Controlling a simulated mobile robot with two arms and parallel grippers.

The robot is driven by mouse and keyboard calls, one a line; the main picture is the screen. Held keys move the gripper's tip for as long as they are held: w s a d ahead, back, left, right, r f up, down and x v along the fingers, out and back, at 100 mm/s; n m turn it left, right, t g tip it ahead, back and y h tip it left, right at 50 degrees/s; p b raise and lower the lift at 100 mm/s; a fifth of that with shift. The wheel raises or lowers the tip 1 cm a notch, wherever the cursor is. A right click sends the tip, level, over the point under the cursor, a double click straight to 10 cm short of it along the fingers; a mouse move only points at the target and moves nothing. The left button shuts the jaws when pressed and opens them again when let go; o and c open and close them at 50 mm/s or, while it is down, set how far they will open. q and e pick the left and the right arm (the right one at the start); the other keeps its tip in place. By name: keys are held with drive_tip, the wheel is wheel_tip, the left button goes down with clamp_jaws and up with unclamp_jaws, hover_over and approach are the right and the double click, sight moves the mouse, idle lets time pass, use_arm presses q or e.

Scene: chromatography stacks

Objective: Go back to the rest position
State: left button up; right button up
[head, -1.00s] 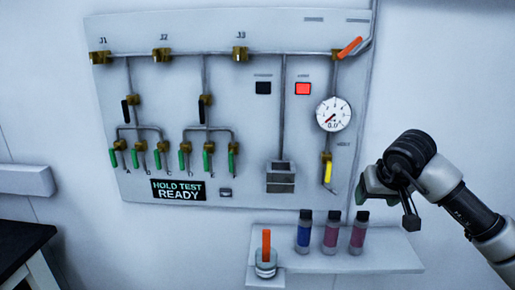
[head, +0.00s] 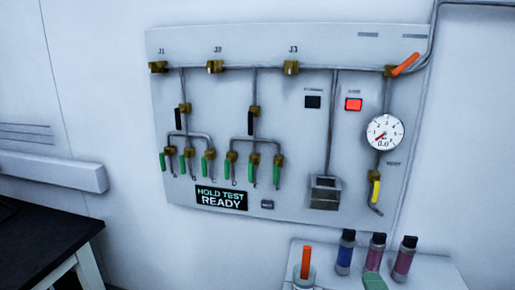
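My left gripper is not in view. The grey wall panel (head: 285,170) carries a HOLD TEST READY display (head: 221,198), a lit red button (head: 353,105) and a round gauge (head: 383,133) with its needle low. Its small valves have green, black, yellow and orange handles.
A shelf (head: 440,270) below the panel holds one blue bottle (head: 345,252) and two purple bottles (head: 374,250) (head: 404,259), close to the green piece. A dark table (head: 45,240) stands at lower left.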

drive_tip(key=s+f+m+g, duration=1.5)
drive_tip(key=s+f, duration=0.4)
drive_tip(key=s, duration=0.3)
wheel_tip(320, 180, down, 21)
drive_tip(key=s+g+p, duration=0.1)
drive_tip(key=g+p, duration=0.1)
drive_tip(key=p, duration=0.4)
drive_tip(key=s+d+f+p, duration=0.1)
drive_tip(key=s+f+p, duration=0.1)
drive_tip(key=s+f, duration=0.3)
drive_tip(key=s+d+f+p, duration=0.1)
drive_tip(key=s+f, duration=0.4)
drive_tip(key=s, duration=0.6)
drive_tip(key=shift+d+f+g+p, duration=0.2)
drive_tip(key=shift+f+g+p, duration=0.2)
drive_tip(key=shift+p, duration=0.2)
